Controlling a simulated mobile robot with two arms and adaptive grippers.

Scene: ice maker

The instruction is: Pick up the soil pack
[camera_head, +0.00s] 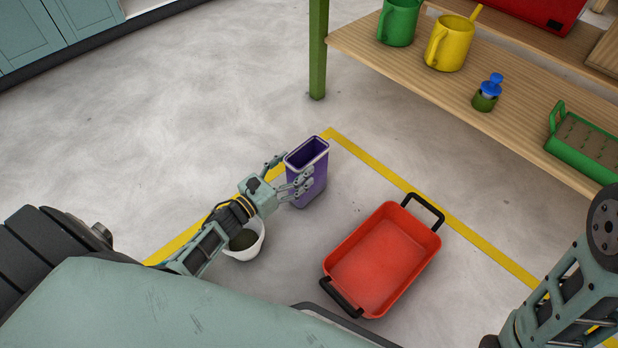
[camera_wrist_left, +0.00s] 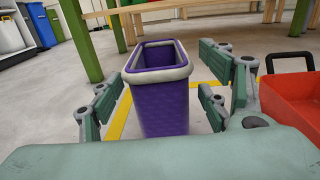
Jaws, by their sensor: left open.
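A tall purple open-topped container (camera_head: 310,188) with a pale rim stands upright on the floor; I take it to be the soil pack. Its inside looks dark and I cannot see any contents. In the left wrist view the purple pack (camera_wrist_left: 160,108) stands straight ahead between my fingers. My left gripper (camera_head: 295,168) is open, with one finger on each side of the pack. In the left wrist view my left gripper (camera_wrist_left: 158,92) shows gaps beside the pack. My right arm shows at the right edge, but its gripper is out of view.
A red tray (camera_head: 385,250) with black handles lies right of the pack. A white pot (camera_head: 245,248) with dark contents is partly hidden by my left arm. A wooden shelf (camera_head: 400,72) holds watering cans. Floor behind the pack is clear.

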